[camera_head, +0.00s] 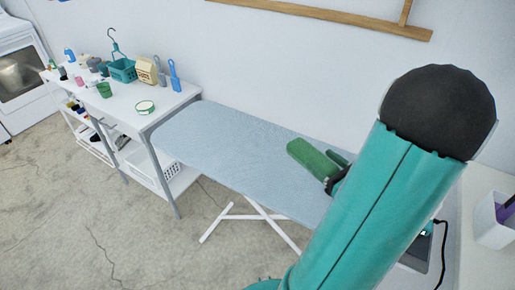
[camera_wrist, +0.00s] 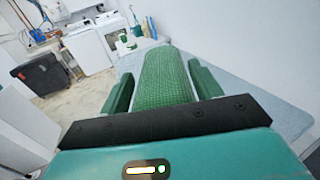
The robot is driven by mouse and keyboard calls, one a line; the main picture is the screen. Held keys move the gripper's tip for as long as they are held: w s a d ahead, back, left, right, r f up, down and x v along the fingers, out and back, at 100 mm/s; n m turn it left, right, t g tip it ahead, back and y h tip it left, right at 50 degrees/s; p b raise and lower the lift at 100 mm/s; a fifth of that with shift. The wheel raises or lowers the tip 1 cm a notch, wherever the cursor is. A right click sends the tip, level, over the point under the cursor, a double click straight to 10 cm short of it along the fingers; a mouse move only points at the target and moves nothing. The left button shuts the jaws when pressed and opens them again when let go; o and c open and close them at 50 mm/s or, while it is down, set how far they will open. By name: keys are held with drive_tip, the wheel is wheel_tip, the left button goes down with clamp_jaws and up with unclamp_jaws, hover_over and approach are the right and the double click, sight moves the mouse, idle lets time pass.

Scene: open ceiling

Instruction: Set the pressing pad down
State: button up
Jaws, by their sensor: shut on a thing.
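The pressing pad (camera_wrist: 165,78) is a long green block with a woven, textured face. In the wrist view it lies between the two green fingers of my gripper (camera_wrist: 161,88), which is shut on it. In the head view the pad (camera_head: 312,158) shows over the right part of the blue-grey ironing board (camera_head: 225,135), at the end of my arm. Whether it touches the board cannot be told. My arm hides the board's right end and most of the gripper in the head view.
A white shelf table (camera_head: 125,110) at the left holds a teal basket (camera_head: 122,70), a green cup (camera_head: 104,90) and a tape roll (camera_head: 145,106). A white bin (camera_head: 492,222) stands at the right. The board's middle and left are clear.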

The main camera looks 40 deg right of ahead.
sight(299, 156)
drive_tip(key=w+f, duration=0.1)
drive_tip(key=w, duration=0.2)
drive_tip(key=w+f, duration=0.1)
drive_tip(key=w, duration=0.1)
drive_tip(key=w+f, duration=0.2)
drive_tip(key=w, duration=0.1)
drive_tip(key=shift+w, duration=0.35)
drive_tip(key=w+f, duration=0.4)
drive_tip(key=shift+w+d+f, duration=0.1)
drive_tip(key=shift+d+f, duration=0.05)
drive_tip(key=shift+f, duration=0.25)
drive_tip(key=shift+w+d+f, duration=0.1)
drive_tip(key=shift+w+f, duration=0.3)
drive_tip(key=shift+f, duration=0.1)
drive_tip(key=shift+w+f, duration=0.1)
drive_tip(key=shift+f, duration=1.45)
drive_tip(key=o, duration=1.2)
drive_tip(key=shift+f, duration=0.15)
drive_tip(key=shift+s, duration=0.3)
drive_tip(key=s, duration=0.3)
drive_tip(key=s+a, duration=0.1)
drive_tip(key=s, duration=0.7)
drive_tip(key=shift+s+a, duration=0.15)
drive_tip(key=shift+s, duration=0.05)
